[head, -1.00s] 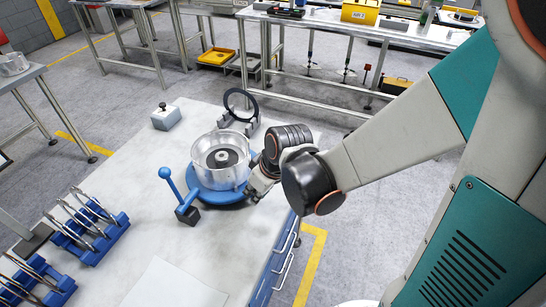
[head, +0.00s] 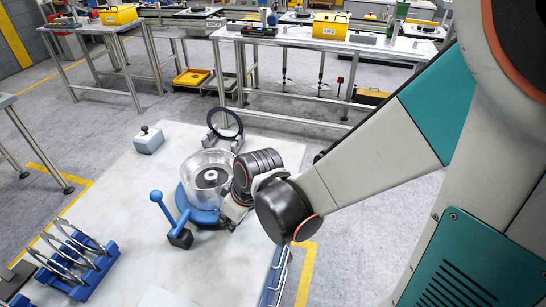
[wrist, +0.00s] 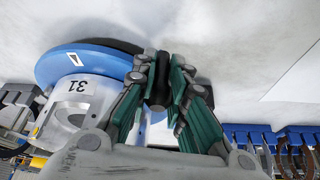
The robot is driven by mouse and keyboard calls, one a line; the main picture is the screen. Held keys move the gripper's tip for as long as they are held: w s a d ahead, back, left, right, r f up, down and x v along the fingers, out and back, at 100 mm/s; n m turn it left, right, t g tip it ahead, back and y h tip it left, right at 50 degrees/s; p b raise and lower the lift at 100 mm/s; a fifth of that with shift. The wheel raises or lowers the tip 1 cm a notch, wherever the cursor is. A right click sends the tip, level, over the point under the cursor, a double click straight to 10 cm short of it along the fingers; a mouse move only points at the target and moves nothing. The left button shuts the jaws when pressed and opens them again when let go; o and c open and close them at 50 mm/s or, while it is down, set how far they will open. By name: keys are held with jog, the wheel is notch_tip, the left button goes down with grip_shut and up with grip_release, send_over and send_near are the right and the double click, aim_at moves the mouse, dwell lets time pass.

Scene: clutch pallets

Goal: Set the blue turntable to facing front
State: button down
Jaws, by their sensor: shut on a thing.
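The blue turntable (head: 203,216) is a round disc on the bench with a clear-walled, silvery housing (head: 207,165) on top. My gripper (head: 231,219) is at the turntable's near right edge. In the wrist view, my gripper (wrist: 160,65) has its green fingers shut on a black upright peg-like handle (wrist: 157,85) beside the rim. Its join to the turntable is hidden. A blue ball-ended lever (head: 163,208) stands left of the turntable on a dark block.
Behind the turntable are a black ring on a stand (head: 224,125) and a grey box with a knob (head: 149,140). A blue rack (head: 75,262) is at the front left. A white sheet (head: 170,297) lies at the front. The bench's right edge is close to my arm.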

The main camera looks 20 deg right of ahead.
jog(key=shift+s+a, duration=0.1)
dwell(0.4)
jog(key=c, duration=1.5)
grip_release()
jog(key=shift+a, duration=0.1)
jog(key=shift+r, duration=0.15)
jog(key=shift+v, duration=5.85)
jog(key=s+d+r+m+t+h, duration=0.1)
jog(key=d+m, duration=0.1)
jog(key=s+d+r+m+t, duration=0.1)
jog(key=d+r+m, duration=0.1)
jog(key=d, duration=0.1)
jog(key=s+d+r+m+t+h, duration=0.1)
jog(key=s+d+m, duration=0.1)
jog(key=shift+d+r+m+h, duration=0.2)
jog(key=shift+d+m+h, duration=0.1)
jog(key=shift+d, duration=0.05)
